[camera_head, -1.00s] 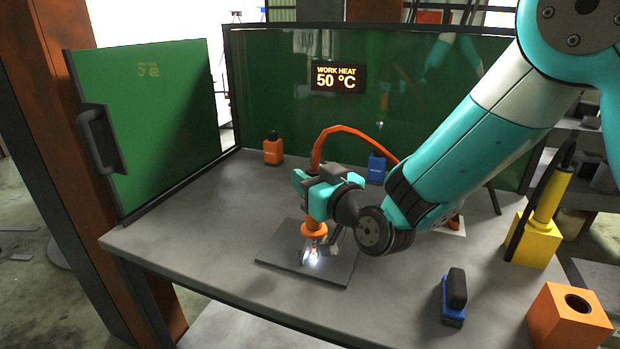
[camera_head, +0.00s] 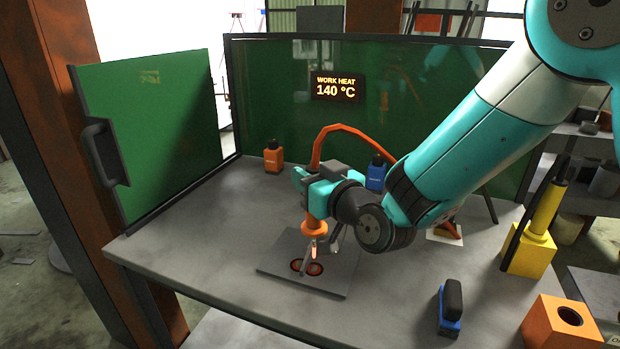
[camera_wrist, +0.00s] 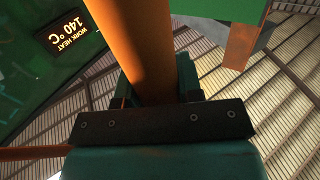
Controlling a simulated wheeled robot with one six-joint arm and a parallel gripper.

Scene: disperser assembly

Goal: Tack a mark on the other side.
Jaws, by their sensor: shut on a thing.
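My gripper (camera_head: 316,196) is shut on an orange torch (camera_head: 314,229) and holds it nozzle down. The nozzle tip glows orange and is slightly above a flat dark plate (camera_head: 335,283) on the table. Red-glowing ring-like marks (camera_head: 307,267) show on the plate just below and left of the tip; the nozzle partly covers the view there. In the wrist view the orange torch body (camera_wrist: 150,60) runs up from my gripper's dark jaw bar. The display (camera_head: 337,87) on the green screen reads WORK HEAT 140 °C.
A blue-black brush-like tool (camera_head: 450,308), a yellow stand (camera_head: 532,245) and an orange block with a hole (camera_head: 562,328) are at right. The table's left front is clear.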

